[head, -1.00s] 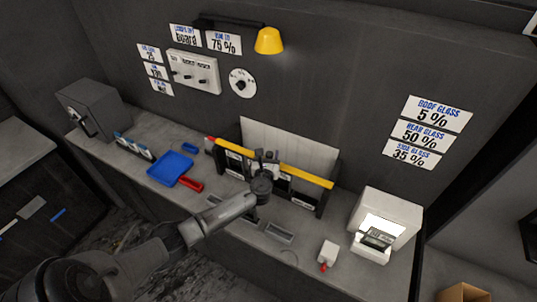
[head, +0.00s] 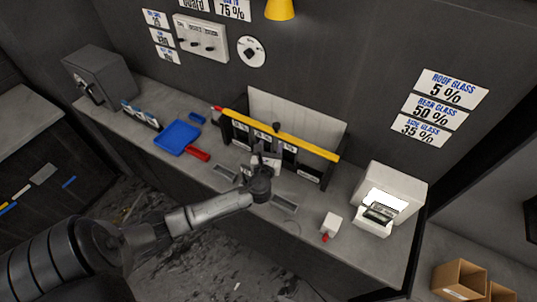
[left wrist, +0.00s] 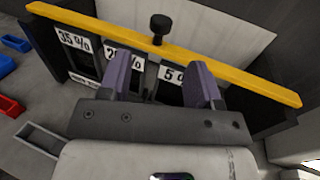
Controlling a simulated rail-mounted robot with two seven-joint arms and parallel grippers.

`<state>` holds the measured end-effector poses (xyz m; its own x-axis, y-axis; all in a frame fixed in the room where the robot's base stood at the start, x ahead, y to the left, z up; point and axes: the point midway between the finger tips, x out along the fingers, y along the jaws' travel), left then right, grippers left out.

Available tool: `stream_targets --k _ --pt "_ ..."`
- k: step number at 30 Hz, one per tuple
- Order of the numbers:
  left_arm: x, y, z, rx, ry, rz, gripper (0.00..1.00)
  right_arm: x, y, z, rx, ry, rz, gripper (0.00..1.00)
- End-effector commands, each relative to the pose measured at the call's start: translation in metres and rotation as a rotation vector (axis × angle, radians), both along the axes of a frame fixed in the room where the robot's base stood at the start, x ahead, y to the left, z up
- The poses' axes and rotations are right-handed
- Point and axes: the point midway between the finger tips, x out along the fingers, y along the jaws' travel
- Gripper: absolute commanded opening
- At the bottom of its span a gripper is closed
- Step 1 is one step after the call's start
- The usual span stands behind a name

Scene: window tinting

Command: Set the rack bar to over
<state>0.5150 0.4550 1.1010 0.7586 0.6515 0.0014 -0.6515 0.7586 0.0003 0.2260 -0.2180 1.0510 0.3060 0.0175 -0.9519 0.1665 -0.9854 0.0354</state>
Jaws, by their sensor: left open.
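The rack bar is a long yellow bar (head: 300,145) across the top front of the dark rack on the bench; it also shows in the left wrist view (left wrist: 235,75). A black knob (left wrist: 160,24) stands up from the bar's middle. Below the bar are dark slots with white labels, among them "35 %" (left wrist: 73,40) and a "5" label (left wrist: 172,74). My left gripper (head: 262,158) is in front of the rack. In the left wrist view its two fingers (left wrist: 160,80) are apart and empty, just on the near side of the bar, below the knob. My right gripper is not in view.
A white box with a lit opening (head: 395,190) and a small white block with a red tip (head: 331,224) stand to the right. A pale board (head: 300,115) rises behind the bar.

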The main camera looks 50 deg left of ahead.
Motion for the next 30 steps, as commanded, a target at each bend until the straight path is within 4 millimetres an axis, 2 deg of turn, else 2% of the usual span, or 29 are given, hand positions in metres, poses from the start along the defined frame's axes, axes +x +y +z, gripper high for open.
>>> stream_targets --k 4,10,30 --pt "-0.015 -0.013 -0.001 -0.002 -0.001 -0.001 0.58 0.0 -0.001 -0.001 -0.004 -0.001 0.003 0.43" --pt "-0.024 -0.02 0.0 -0.001 0.0 0.0 0.58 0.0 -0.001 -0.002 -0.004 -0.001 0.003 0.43" --pt "-0.025 -0.021 0.0 -0.001 -0.001 0.0 0.58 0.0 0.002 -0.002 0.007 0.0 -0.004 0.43"
